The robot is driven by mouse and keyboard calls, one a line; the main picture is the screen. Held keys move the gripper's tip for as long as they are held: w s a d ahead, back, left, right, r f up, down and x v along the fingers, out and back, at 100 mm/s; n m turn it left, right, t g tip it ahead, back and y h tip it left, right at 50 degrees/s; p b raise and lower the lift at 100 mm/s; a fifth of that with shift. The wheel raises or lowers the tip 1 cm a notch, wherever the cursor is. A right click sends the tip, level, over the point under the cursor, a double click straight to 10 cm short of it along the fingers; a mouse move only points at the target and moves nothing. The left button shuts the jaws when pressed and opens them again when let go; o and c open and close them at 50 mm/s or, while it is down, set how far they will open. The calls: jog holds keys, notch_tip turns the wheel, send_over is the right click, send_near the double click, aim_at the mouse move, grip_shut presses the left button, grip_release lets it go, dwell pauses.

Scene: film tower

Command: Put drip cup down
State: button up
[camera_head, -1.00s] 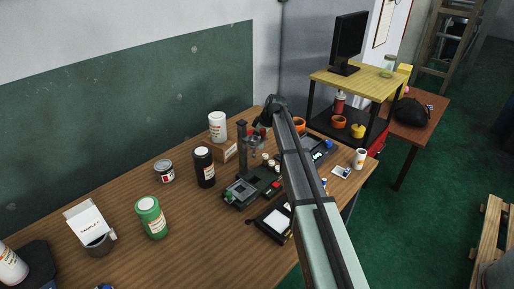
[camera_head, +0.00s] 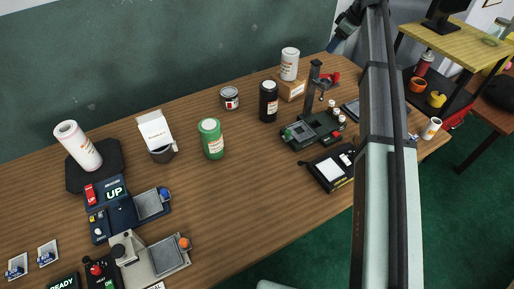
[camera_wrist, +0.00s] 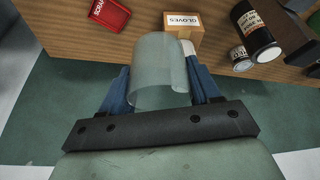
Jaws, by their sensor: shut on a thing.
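In the wrist view, a translucent grey-green cup (camera_wrist: 160,72), which I take to be the drip cup, sits between the two blue fingers of my gripper (camera_wrist: 160,88). The gripper is shut on it. The cup's wall looks curved and open at one side; its contents cannot be made out. In the head view, my gripper (camera_head: 336,44) is at the top, in front of the wall near the table's far right end. The cup cannot be made out there.
The wooden table (camera_head: 262,215) has free room in its middle.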

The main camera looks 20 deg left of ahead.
notch_tip(320, 180, up, 4)
jog(key=shift+a+r, duration=0.1)
jog(key=shift+r, duration=0.15)
jog(key=s+a+n+g, duration=0.2)
jog(key=s+a+n, duration=0.4)
jog(key=s+a, duration=0.75)
jog(key=n+g, duration=0.3)
jog(key=n, duration=0.4)
send_over(251, 150)
jog(key=d, duration=0.1)
jog(key=shift+w+d+f, duration=0.1)
jog(key=shift+w+f, duration=0.1)
jog(key=shift+f, duration=6.9)
jog(key=shift+w+f, duration=0.15)
jog(key=shift+f, duration=6.95)
jog(key=shift+f, duration=0.15)
jog(key=o, duration=1)
